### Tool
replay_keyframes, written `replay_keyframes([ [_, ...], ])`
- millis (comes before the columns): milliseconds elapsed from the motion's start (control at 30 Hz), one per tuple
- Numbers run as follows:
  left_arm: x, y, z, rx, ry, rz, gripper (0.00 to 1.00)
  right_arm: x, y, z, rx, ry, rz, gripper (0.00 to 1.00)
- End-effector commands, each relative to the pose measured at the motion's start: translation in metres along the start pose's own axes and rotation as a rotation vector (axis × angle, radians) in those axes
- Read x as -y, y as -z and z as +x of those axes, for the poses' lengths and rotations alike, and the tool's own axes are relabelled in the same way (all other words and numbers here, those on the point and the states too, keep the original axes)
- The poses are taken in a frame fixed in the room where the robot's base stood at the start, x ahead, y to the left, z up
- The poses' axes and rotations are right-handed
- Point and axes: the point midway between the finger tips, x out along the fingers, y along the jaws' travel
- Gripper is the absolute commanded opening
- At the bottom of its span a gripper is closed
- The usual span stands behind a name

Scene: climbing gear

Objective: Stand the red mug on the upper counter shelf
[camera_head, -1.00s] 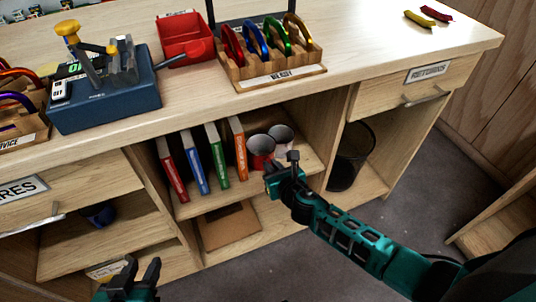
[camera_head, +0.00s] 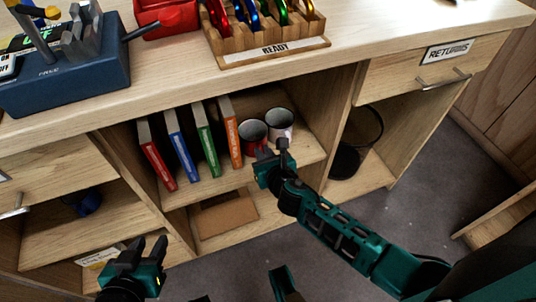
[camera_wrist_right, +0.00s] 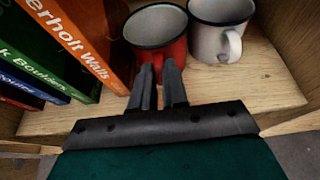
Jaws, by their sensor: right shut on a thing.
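My right gripper (camera_head: 271,152) reaches in from the front. In the right wrist view, its fingers (camera_wrist_right: 161,72) are close together and shut at the near side of the red mug (camera_wrist_right: 163,35); they hide part of its lower wall. I cannot tell whether its base touches the shelf. My left gripper (camera_head: 147,250) is open and empty, low in front of the cabinet.
Several books (camera_head: 190,150) lean left of the mugs; the orange one (camera_wrist_right: 85,40) is close to the red mug. A side panel stands right of the white mug (camera_wrist_right: 220,30). Below lies a brown cardboard piece (camera_head: 229,216). A black mesh bin (camera_head: 345,160) stands right.

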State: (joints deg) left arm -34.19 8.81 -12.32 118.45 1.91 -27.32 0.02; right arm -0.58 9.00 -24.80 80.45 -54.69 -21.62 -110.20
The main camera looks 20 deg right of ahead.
Motion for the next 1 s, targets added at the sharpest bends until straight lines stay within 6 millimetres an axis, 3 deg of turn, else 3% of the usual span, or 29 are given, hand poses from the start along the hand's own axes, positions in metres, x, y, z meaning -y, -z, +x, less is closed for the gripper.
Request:
replay_keyframes([
  [333,0.000,-0.002,0.002,-0.002,0.000,-0.001,0.39,0.000,0.003,0.002,0.002,-0.001,0.000,0.00],
  [367,0.000,-0.002,0.002,-0.002,0.000,-0.001,0.39,0.000,0.003,0.002,0.001,0.000,0.000,0.15],
  [633,0.000,0.002,0.002,-0.008,0.001,-0.003,0.39,0.000,0.002,0.001,0.001,0.000,0.000,0.39],
  [1000,0.000,0.009,-0.001,-0.011,0.001,-0.004,0.39,0.000,-0.002,-0.007,-0.001,-0.001,-0.001,0.39],
])
